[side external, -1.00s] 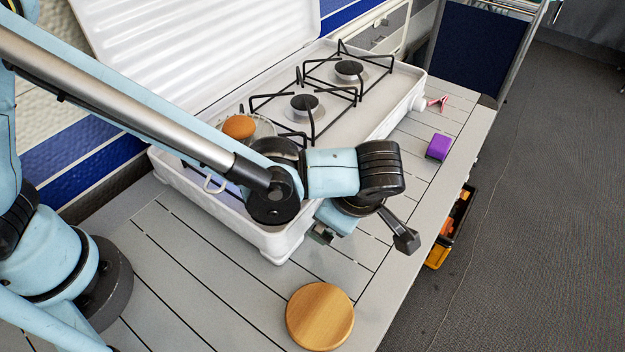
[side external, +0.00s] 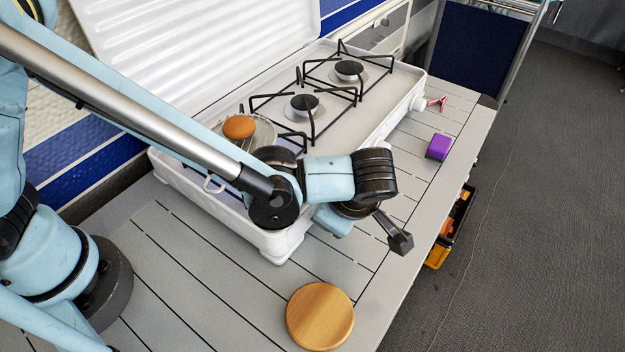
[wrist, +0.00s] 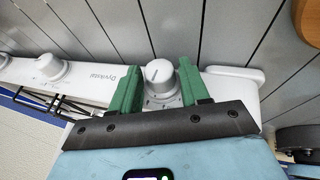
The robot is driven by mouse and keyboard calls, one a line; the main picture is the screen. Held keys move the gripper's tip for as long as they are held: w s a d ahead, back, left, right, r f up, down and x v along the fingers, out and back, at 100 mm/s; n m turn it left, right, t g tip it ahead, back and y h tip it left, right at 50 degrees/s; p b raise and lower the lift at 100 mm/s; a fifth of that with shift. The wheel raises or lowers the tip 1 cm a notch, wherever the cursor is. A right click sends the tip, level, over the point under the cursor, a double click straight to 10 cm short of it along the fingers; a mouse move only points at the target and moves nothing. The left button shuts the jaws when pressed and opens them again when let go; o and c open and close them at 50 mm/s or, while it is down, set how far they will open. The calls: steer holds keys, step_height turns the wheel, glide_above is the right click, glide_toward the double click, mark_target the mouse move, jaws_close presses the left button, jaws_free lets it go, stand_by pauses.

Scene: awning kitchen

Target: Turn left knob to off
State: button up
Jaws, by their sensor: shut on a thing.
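The white stove (side external: 222,222) stands open on the slatted table. In the wrist view, a round white knob (wrist: 158,72) on the stove's front, near its end, sits between the two green fingers of my gripper (wrist: 158,66). The fingers are shut on its sides. A short line marks the knob's face, and small markings show around its base. A second white knob (wrist: 50,67) is further along the front, at the left in the wrist view, clear of the fingers. In the side view my wrist hides the fingers and the held knob.
An orange-brown bun-like item (side external: 239,127) sits on a pan at the near burner, behind my arm. A round wooden board (side external: 320,316) lies on the table by the stove's near end. A purple block (side external: 438,147) lies near the table's right edge. The table between them is mostly clear.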

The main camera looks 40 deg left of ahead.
steer(key=shift+c, duration=0.9)
steer(key=shift+w+g, duration=0.25)
steer(key=shift+g, duration=0.55)
steer(key=g, duration=0.3)
steer(key=shift+w+m, duration=0.1)
steer(key=shift+m, duration=0.3)
steer(key=o, duration=1.4)
steer(key=shift+a+v, duration=0.2)
steer(key=shift+v, duration=1.55)
steer(key=shift+a+v, duration=0.15)
steer(key=shift+v, duration=1.6)
steer(key=shift+r, duration=0.1)
